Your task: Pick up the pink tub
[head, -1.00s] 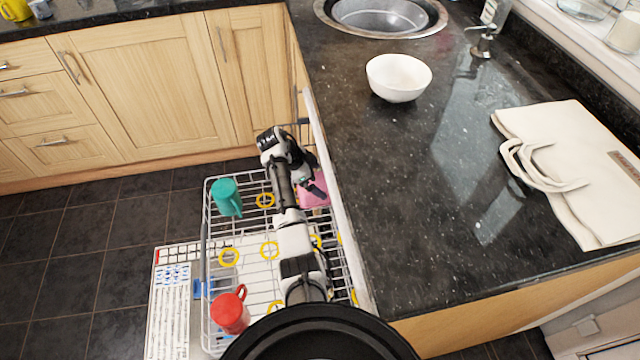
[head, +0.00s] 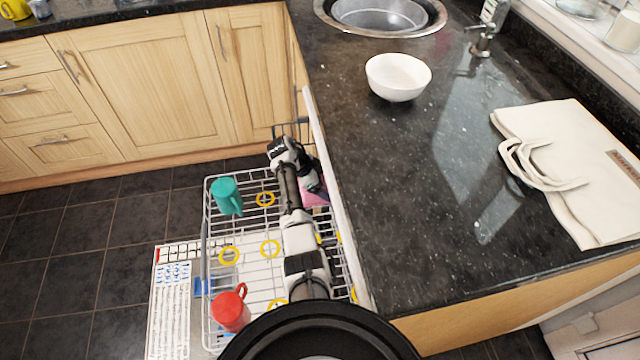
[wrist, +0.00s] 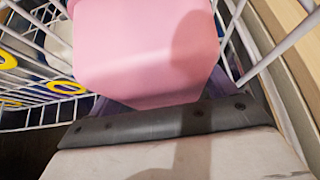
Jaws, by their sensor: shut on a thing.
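The pink tub (head: 316,196) is in the dishwasher rack at its right side, beside the worktop edge, partly hidden behind my arm. In the wrist view the pink tub (wrist: 148,48) fills the upper middle, right in front of my gripper. My gripper (wrist: 150,103) is shut on the tub. Its fingertips are mostly hidden by the tub. In the head view my gripper (head: 313,184) is low in the rack and partly hidden by the wrist. White rack wires show on both sides of the tub in the wrist view.
The wire rack (head: 206,250) also holds a teal mug (head: 226,195) and a red mug (head: 230,311). Yellow rings (head: 270,249) are on the rack. The dark worktop (head: 400,200) edge runs close along the right, with a white bowl (head: 398,77) and a cream bag (head: 575,170) on it.

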